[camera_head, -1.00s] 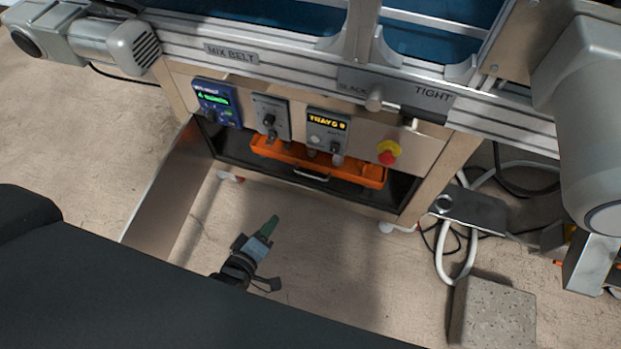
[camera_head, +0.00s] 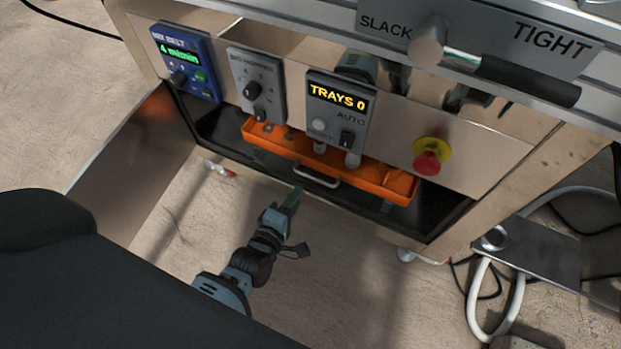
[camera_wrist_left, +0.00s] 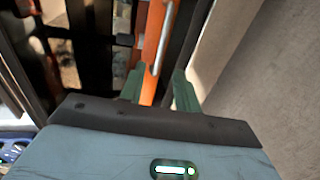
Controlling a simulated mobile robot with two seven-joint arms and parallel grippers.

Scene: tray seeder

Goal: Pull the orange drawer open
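The orange drawer (camera_head: 375,178) sits low in the machine's dark opening, under the control panels. Its pale metal bar handle (camera_head: 316,177) is at the middle of its front. In the left wrist view the orange front (camera_wrist_left: 153,40) and handle (camera_wrist_left: 164,38) run up and down the picture. My left gripper (camera_head: 295,196) is below and slightly left of the handle, apart from it. In the left wrist view its two green fingers (camera_wrist_left: 160,80) are spread, with the handle ahead between their lines and nothing held. My right gripper is not in view.
Above the drawer are a blue panel (camera_head: 186,64), a grey dial box (camera_head: 256,88), a TRAYS counter (camera_head: 337,108) and a red stop button (camera_head: 430,158). An open metal door (camera_head: 135,165) stands at left. White pipe (camera_head: 475,305) and cables lie right.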

